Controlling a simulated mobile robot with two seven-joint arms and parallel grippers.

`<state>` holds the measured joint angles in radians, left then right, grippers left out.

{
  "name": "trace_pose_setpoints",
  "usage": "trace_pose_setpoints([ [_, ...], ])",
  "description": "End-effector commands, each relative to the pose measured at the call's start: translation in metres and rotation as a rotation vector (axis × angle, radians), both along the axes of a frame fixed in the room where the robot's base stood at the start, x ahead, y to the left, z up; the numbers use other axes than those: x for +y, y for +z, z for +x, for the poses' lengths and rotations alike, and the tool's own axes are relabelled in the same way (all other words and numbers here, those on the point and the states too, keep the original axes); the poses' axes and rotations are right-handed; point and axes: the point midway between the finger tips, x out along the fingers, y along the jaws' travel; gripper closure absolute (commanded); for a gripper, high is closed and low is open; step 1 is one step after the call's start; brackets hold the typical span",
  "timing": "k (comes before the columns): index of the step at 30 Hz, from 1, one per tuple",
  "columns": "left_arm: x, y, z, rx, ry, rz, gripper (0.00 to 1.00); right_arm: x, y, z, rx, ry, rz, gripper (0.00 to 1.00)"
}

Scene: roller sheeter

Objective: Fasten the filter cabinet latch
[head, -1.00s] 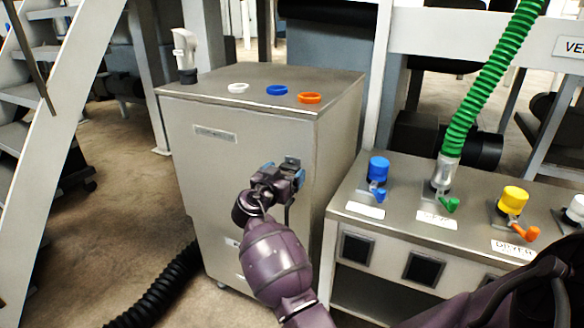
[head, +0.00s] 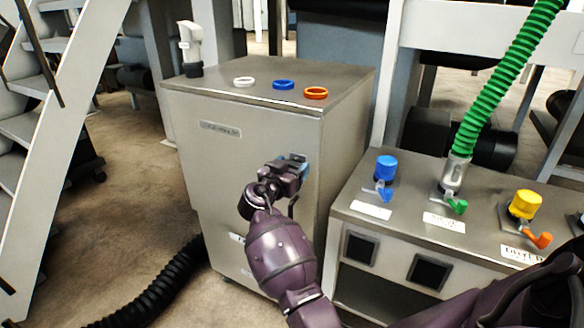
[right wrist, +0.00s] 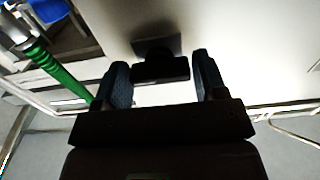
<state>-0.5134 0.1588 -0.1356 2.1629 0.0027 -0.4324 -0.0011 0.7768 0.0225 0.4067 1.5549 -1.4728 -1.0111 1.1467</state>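The filter cabinet (head: 225,165) is a grey metal box with a small label plate on its front. My right gripper (head: 291,167) is at the upper right of that front and covers most of the latch in the head view. In the right wrist view, the dark latch (right wrist: 160,68) sits on the pale cabinet face, ahead of and between the two blue-padded fingers of my right gripper (right wrist: 161,78). The fingers are apart, with gaps to the latch on both sides. Whether the latch is fastened is not clear. My left gripper is out of view.
White (head: 244,81), blue (head: 283,84) and orange (head: 316,92) rings and a white nozzle-like part (head: 190,48) are on the cabinet top. A valve bench (head: 400,215) with a green hose (head: 500,85) stands close on the right. A black hose (head: 160,290) lies at lower left.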

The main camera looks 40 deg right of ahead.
Motion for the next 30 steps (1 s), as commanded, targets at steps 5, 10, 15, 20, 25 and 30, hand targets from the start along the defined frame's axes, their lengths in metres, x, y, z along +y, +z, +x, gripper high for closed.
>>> trace_pose_setpoints([
  [5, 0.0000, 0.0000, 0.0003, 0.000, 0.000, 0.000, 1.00, -0.0001, 0.0000, 0.0000, 0.000, 0.000, 0.000, 0.62],
  [10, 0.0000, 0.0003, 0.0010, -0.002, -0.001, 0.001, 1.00, -0.0001, 0.0001, -0.0001, 0.005, 0.000, -0.002, 0.64],
  [15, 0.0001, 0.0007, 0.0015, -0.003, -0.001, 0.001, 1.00, -0.0003, 0.0003, 0.0000, 0.041, 0.000, -0.018, 0.64],
  [20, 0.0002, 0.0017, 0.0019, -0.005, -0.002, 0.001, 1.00, -0.0003, 0.0007, 0.0001, 0.122, 0.001, -0.051, 0.64],
  [25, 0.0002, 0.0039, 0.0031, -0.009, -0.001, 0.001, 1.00, -0.0001, 0.0013, 0.0002, 0.249, 0.001, -0.104, 0.64],
  [30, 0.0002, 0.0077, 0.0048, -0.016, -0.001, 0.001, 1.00, -0.0004, 0.0028, 0.0002, 0.396, 0.000, -0.167, 0.64],
])
